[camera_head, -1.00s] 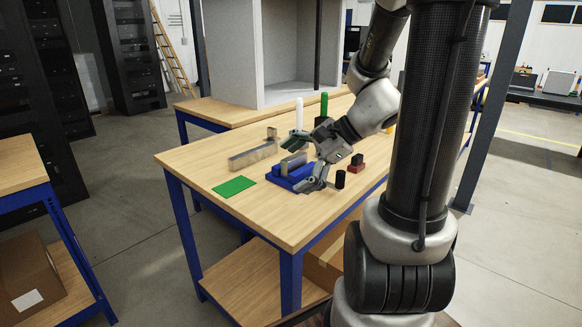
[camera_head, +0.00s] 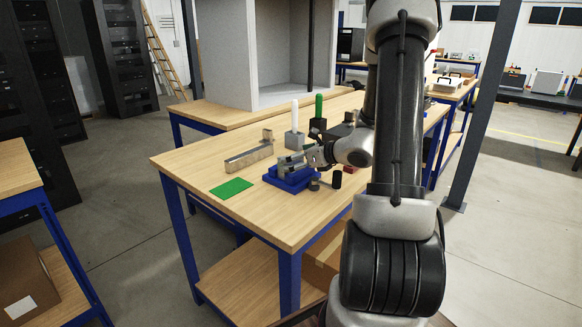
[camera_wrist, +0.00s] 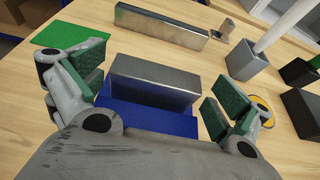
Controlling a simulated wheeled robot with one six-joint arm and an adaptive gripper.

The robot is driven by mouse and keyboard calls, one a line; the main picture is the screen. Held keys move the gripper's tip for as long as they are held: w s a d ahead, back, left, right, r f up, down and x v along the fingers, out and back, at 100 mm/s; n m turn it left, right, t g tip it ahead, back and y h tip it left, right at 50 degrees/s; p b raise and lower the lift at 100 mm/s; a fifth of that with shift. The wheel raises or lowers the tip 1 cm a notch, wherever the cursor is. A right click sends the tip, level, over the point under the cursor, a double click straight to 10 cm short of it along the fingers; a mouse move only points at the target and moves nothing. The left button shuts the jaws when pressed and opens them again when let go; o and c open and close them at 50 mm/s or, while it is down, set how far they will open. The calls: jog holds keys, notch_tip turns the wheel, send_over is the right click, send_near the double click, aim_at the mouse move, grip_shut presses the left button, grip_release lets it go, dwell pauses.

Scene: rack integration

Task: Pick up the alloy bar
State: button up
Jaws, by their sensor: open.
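The alloy bar (camera_wrist: 153,82) is a grey metal block lying in a blue holder (camera_wrist: 130,118) on the wooden table. In the head view the blue holder (camera_head: 291,180) shows near the table's middle, with the bar mostly hidden by my gripper (camera_head: 303,160). In the wrist view my gripper (camera_wrist: 150,92) is open, with its green-padded fingers to the left and right of the bar. Gaps show between the pads and the bar's ends, and nothing is held.
A long metal channel (camera_head: 248,157) lies behind the holder, and a flat green plate (camera_head: 231,188) lies to the left. A grey block with a white cylinder (camera_head: 294,115), a black block with a green cylinder (camera_head: 318,106), and a black cylinder (camera_head: 337,179) stand nearby. The table's front left is clear.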

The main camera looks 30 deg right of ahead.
jog(key=shift+w+a+f, duration=0.1)
jog(key=shift+w, duration=0.15)
jog(key=c, duration=1)
